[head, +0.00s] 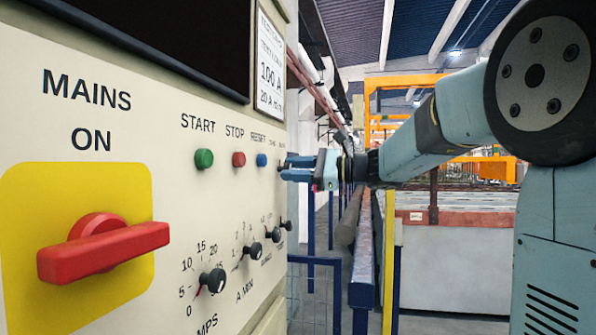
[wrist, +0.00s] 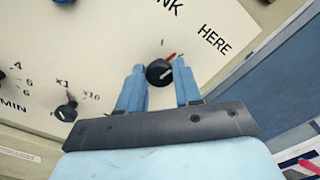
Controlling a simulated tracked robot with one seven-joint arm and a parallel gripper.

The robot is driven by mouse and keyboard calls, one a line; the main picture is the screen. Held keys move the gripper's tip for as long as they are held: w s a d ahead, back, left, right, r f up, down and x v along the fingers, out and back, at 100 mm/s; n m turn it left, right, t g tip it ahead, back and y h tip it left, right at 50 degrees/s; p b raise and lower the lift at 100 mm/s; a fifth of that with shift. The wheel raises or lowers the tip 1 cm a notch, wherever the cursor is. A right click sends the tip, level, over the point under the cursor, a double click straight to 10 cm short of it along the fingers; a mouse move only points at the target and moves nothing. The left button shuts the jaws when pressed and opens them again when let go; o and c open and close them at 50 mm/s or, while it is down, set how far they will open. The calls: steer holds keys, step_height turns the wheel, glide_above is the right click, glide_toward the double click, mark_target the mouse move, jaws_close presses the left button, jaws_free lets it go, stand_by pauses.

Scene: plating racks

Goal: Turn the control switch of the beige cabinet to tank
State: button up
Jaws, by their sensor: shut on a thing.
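The beige cabinet (head: 120,220) fills the left of the head view. My gripper (head: 285,168) is at the far right part of its face, level with the row of push buttons. In the wrist view, a black round control switch (wrist: 157,73) sits between my two blue fingers, and my gripper is shut on it. A red pointer on the switch points up and right, on the side of the lettering. The letters "NK" and the word "HERE" (wrist: 214,41) show there; the rest of the lettering is cut off. The head view hides the switch behind my fingers.
Green (head: 204,158), red (head: 239,159) and blue (head: 261,160) buttons line the face. Several black dials (head: 213,281) are below. A red mains handle (head: 103,246) sticks out at left. Rails and a low wall (head: 455,265) stand right of the cabinet.

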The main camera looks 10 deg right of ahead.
steer(key=n, duration=0.9)
steer(key=shift+s+a+f, duration=0.15)
steer(key=shift+a+f, duration=0.15)
stand_by(0.4)
steer(key=o, duration=0.8)
steer(key=shift+a, duration=0.1)
steer(key=shift+o, duration=1.2)
steer(key=shift+r, duration=0.1)
steer(key=shift+d, duration=0.25)
steer(key=v, duration=1.3)
steer(key=shift+d, duration=0.3)
